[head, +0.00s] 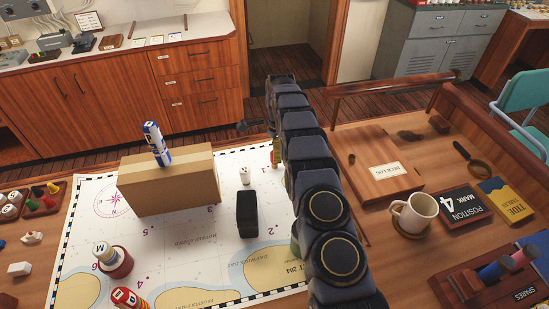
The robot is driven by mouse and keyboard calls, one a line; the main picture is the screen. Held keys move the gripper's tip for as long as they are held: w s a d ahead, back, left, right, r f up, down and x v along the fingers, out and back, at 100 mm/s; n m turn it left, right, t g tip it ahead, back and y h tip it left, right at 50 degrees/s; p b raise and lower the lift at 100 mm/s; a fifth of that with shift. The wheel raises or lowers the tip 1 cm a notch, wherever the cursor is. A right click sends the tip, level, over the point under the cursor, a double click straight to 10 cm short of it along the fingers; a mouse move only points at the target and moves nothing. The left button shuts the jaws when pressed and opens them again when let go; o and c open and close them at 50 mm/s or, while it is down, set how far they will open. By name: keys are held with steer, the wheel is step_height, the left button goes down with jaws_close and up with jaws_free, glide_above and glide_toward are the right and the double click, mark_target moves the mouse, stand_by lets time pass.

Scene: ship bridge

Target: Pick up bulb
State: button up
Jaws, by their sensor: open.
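A small white object (245,176), which looks like the bulb, stands on the chart (185,247). It is right of the cardboard box and behind a black block; it is too small to make out in detail. My gripper (257,125) is at the far end of my arm, beyond and a little right of the white object and apart from it. A dark finger part shows left of the arm. The rest of the gripper is mostly hidden behind my arm links. It is open, and I see nothing held.
The cardboard box (170,185) carries a blue-and-white bottle (157,144). The black block (247,213) stands just in front of the white object. A red-and-yellow item (276,152) is beside my arm. A mug (414,213) and wooden board (372,170) are to the right.

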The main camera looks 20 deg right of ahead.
steer(key=f, duration=0.5)
steer(key=shift+w+a, duration=0.1)
steer(key=shift+w, duration=0.25)
steer(key=shift+c, duration=0.3)
steer(key=c, duration=0.9)
